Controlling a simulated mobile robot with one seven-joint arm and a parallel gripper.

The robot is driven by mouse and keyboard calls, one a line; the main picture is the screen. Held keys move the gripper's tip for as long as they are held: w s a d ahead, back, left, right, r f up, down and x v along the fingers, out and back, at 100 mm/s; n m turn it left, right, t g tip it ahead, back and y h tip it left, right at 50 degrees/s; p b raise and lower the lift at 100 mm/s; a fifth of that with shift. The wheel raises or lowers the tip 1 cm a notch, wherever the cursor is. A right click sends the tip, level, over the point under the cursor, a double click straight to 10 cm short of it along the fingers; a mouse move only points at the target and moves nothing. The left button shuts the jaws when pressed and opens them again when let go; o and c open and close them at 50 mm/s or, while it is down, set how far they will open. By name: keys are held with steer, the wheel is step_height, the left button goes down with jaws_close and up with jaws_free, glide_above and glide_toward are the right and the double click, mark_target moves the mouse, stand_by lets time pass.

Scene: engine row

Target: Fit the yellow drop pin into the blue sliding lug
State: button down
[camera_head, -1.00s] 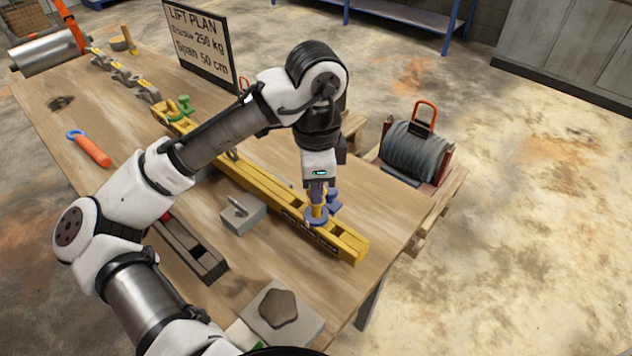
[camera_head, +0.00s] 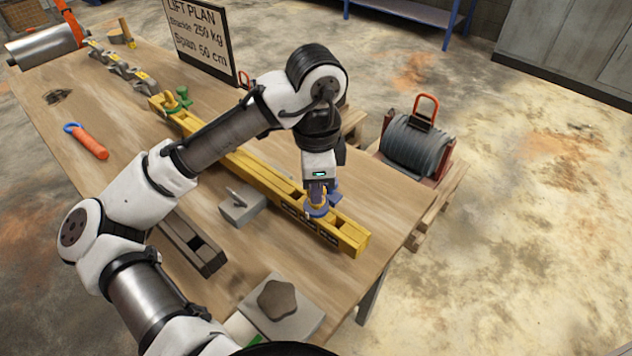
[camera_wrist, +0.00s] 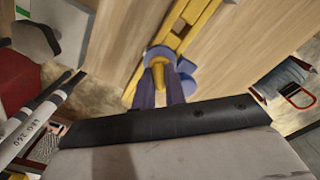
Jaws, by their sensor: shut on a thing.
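My gripper (camera_head: 317,194) points down over the right part of the yellow beam, shut on the yellow drop pin (camera_head: 316,202). In the wrist view, yellow of the pin (camera_wrist: 158,62) shows between the dark fingers (camera_wrist: 161,84). The blue sliding lug (camera_head: 322,212) sits on the beam directly below the gripper, with a blue knob at its right side. The lug also shows in the wrist view (camera_wrist: 183,80), around and beside the fingertips. The fingers hide the pin's lower end, so I cannot tell how deep it is in the lug.
The yellow beam (camera_head: 262,180) runs diagonally across the table, with a green shackle-like part (camera_head: 178,98) at its far end. A grey block (camera_head: 242,206) and a dark slotted rail (camera_head: 190,245) lie left of it. A cable drum (camera_head: 416,145) stands beyond the right table edge.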

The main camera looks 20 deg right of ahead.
steer(key=shift+f, duration=0.4)
steer(key=c, duration=1.4)
jaws_free()
steer(key=shift+o, duration=0.2)
step_height(320, 180, up, 14)
steer(key=shift+b, duration=0.3)
steer(key=shift+f, duration=0.1)
